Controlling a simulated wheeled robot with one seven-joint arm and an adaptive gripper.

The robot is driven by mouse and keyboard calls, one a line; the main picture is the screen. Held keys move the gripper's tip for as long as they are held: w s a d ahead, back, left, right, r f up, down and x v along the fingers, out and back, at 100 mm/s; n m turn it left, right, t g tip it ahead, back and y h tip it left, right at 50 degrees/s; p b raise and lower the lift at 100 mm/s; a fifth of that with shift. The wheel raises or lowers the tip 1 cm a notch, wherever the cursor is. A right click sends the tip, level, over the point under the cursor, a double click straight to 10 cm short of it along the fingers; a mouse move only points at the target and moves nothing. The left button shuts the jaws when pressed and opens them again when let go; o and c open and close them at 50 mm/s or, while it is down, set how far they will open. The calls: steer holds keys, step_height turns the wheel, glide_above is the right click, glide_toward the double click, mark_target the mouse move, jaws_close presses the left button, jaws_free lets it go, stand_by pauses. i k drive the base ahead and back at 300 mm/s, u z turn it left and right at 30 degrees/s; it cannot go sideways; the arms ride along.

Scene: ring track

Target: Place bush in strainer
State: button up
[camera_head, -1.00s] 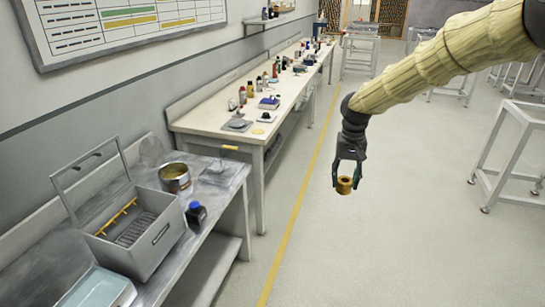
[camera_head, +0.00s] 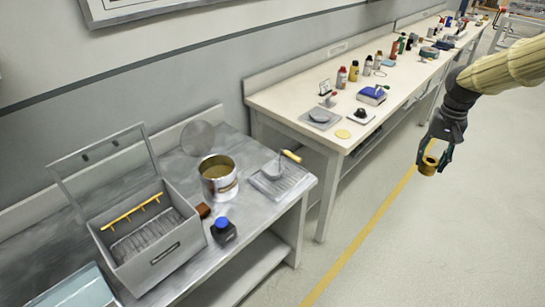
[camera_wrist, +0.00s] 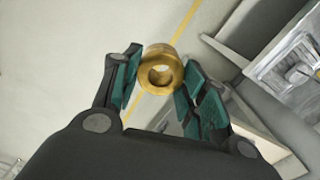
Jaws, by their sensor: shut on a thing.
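A brass-coloured bush (camera_head: 428,167), a short ring with a hole, is held between the fingertips of my gripper (camera_head: 434,157). In the wrist view the bush (camera_wrist: 161,69) sits between the green pads of my gripper (camera_wrist: 158,78), its hole facing the camera. My gripper hangs over open floor, right of the benches. What looks like the strainer (camera_head: 276,168), a small round metal piece with a yellow handle, rests on a ribbed metal tray on the near grey bench. It is well left of my gripper, and its inside is hard to make out.
On the near bench (camera_head: 297,196) stand an open grey box (camera_head: 165,258) with a raised lid, a metal can (camera_head: 219,187), and a dark bottle with a blue cap (camera_head: 223,231). A white bench (camera_head: 292,110) with several bottles lies behind. The floor to the right is clear.

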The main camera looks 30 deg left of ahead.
mark_target(274, 171)
steer(key=u, duration=0.7)
steer(key=i, duration=0.9)
steer(key=u, duration=0.75)
